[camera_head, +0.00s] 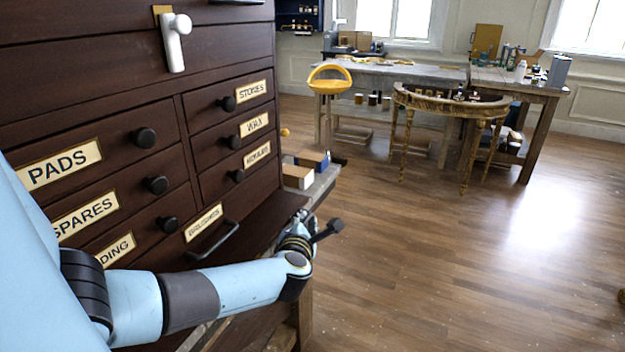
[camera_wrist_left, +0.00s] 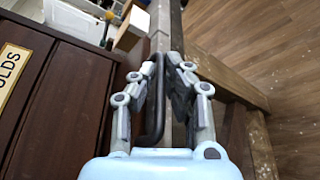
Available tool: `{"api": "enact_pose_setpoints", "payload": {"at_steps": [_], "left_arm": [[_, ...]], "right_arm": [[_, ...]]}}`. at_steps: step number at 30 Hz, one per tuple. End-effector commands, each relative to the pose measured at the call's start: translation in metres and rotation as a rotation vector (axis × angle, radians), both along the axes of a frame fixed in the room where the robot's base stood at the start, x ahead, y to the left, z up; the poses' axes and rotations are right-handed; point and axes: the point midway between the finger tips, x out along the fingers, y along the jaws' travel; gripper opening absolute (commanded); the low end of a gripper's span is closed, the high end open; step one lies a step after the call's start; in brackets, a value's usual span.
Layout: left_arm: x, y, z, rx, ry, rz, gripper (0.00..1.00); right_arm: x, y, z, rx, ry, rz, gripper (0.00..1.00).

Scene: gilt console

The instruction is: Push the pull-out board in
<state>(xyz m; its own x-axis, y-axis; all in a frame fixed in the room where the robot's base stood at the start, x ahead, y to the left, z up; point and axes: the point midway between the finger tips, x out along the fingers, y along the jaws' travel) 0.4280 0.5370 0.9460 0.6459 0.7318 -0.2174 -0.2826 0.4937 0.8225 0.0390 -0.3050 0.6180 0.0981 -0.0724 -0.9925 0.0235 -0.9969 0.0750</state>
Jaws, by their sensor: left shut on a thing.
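The pull-out board (camera_head: 264,226) is a dark brown slab that juts out from the lower part of the dark wooden cabinet (camera_head: 95,85). In the left wrist view the board (camera_wrist_left: 68,105) lies left of my fingers. A black bar handle (camera_wrist_left: 153,118) runs between the fingers, beside the board's edge. My left gripper (camera_head: 300,218) is at the board's outer far end in the head view. In the wrist view the left gripper (camera_wrist_left: 160,75) is shut on this black handle. My left forearm hides part of the board. My right gripper is not in view.
Knobbed drawers with labels fill the cabinet front, with another black handle (camera_head: 213,242) low down. Small boxes (camera_head: 298,176) stand on a grey bench beyond the cabinet.

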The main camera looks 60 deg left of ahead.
Motion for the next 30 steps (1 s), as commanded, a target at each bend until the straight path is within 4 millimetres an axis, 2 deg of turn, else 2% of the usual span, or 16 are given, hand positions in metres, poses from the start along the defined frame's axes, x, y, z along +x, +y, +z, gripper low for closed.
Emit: {"api": "enact_pose_setpoints", "payload": {"at_steps": [3,4,9,16,20,30], "left_arm": [[-0.001,0.0,-0.001,-0.001,0.001,0.001,0.0],[-0.001,0.0,-0.001,-0.002,0.002,0.001,0.12],[0.0,-0.001,-0.001,-0.001,0.001,0.0,0.33],[0.0,-0.001,0.0,0.0,0.002,0.0,0.33],[-0.006,-0.008,0.001,-0.001,0.001,-0.001,0.33],[-0.053,-0.06,0.016,-0.003,0.002,0.0,0.33]], "right_arm": [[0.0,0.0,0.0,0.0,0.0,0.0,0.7],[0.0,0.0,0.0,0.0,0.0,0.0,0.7],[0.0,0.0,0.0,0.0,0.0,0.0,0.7],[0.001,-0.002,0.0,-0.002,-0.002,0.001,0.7],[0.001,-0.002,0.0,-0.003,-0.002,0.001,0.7],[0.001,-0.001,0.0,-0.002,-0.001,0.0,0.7]]}}
